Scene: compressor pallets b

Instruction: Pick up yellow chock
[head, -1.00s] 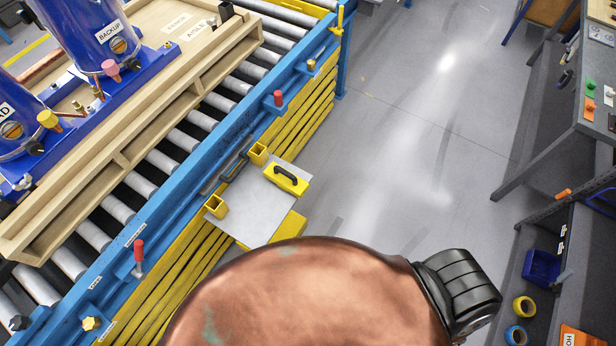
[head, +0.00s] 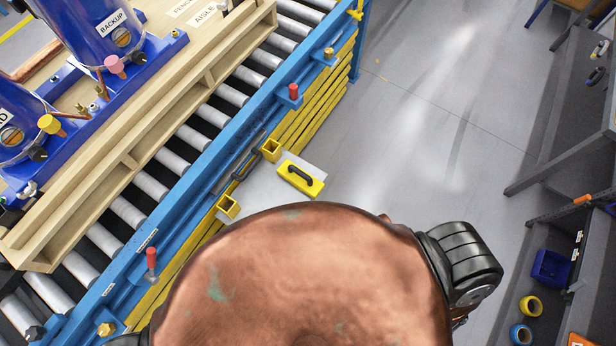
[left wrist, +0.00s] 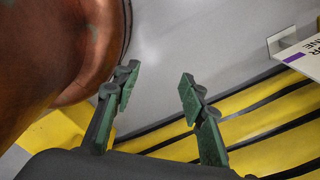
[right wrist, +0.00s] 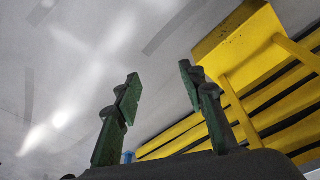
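The yellow chock (head: 300,180) is a yellow block with a black handle on top. In the head view it lies on a grey plate (head: 262,186) beside the blue conveyor side, near the plate's right corner. Neither gripper shows in the head view. In the left wrist view my left gripper (left wrist: 157,92) is open, with nothing between its fingers. In the right wrist view my right gripper (right wrist: 160,92) is open and empty.
The roller conveyor (head: 188,220) runs diagonally on the left and carries a wooden pallet (head: 130,158) with blue cylinders. Two yellow square sockets (head: 271,150) flank the plate. Red-topped pins (head: 293,91) stand on the rail. Grey shelving (head: 565,150) stands right. Floor between is clear.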

